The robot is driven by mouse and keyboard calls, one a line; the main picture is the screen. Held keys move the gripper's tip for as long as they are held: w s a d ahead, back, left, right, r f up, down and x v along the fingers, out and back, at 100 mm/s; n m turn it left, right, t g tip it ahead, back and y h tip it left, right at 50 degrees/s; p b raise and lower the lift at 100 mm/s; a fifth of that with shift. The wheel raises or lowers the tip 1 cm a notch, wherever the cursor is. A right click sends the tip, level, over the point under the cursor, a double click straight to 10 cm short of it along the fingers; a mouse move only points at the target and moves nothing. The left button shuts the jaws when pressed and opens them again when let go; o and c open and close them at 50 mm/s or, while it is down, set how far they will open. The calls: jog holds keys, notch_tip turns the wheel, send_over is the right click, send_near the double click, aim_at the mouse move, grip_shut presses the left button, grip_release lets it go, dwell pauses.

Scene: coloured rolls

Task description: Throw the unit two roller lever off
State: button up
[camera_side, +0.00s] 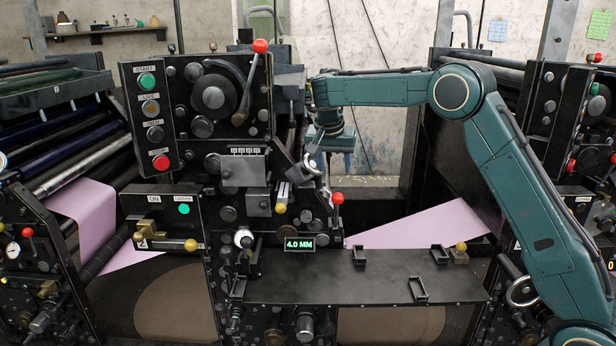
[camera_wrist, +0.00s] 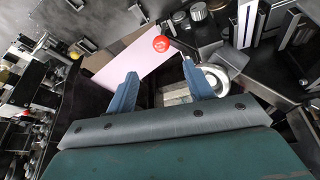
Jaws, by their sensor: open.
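Two red-ball levers show on the middle press unit in the side view: one upright at the top (camera_side: 260,46), and one lower on the right (camera_side: 337,198), upright beside the display reading 4.0 MM (camera_side: 299,244). No readable label names either as the roller lever. My gripper (camera_side: 314,165) hangs in front of this unit, above and left of the lower red ball. In the wrist view my gripper (camera_wrist: 159,70) has its two blue fingers spread apart with nothing between them. A red ball (camera_wrist: 161,43) shows just beyond the fingertips, apparently the lower lever's knob.
A box marked ON with a green lamp (camera_side: 184,209) and a yellow-knob lever (camera_side: 190,244) sits at left. Another yellow knob (camera_side: 279,207) is near my gripper. A dark shelf (camera_side: 370,277) juts out below. Pink paper (camera_side: 420,227) runs behind.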

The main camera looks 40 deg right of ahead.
aim_at(337, 195)
jog(key=shift+w+d+f, duration=0.1)
jog(key=shift+w+f, duration=0.1)
jog(key=shift+f, duration=0.05)
jog(key=shift+f, duration=0.15)
jog(key=x, duration=1.3)
jog(key=shift+d+f, duration=0.15)
jog(key=shift+f, duration=0.1)
grip_shut()
